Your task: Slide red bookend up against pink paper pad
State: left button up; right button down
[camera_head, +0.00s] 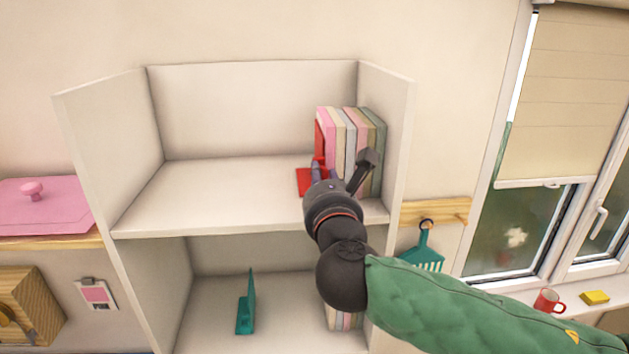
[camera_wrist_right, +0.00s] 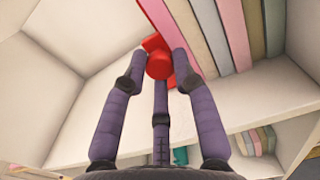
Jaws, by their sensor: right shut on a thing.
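The red bookend (camera_head: 303,183) stands on the upper shelf, at the left end of a row of paper pads. Its upright plate is right beside the pink paper pad (camera_head: 328,118), the leftmost pad; I cannot tell whether they touch. In the wrist view the red bookend (camera_wrist_right: 152,43) has a round red knob between my fingers, and the pink paper pad (camera_wrist_right: 198,30) rises just to its right. My right gripper (camera_head: 320,172) is shut on the bookend; its fingers also show in the wrist view (camera_wrist_right: 158,62). My left gripper is out of view.
Cream, grey, pink and green pads (camera_head: 365,115) fill the space to the shelf's right wall (camera_head: 398,140). The upper shelf (camera_head: 200,190) is clear to the left. A teal bookend (camera_head: 246,310) and more pads (camera_head: 338,320) stand on the lower shelf.

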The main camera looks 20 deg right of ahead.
jog(key=c, duration=1)
grip_release()
jog(key=v, duration=1.2)
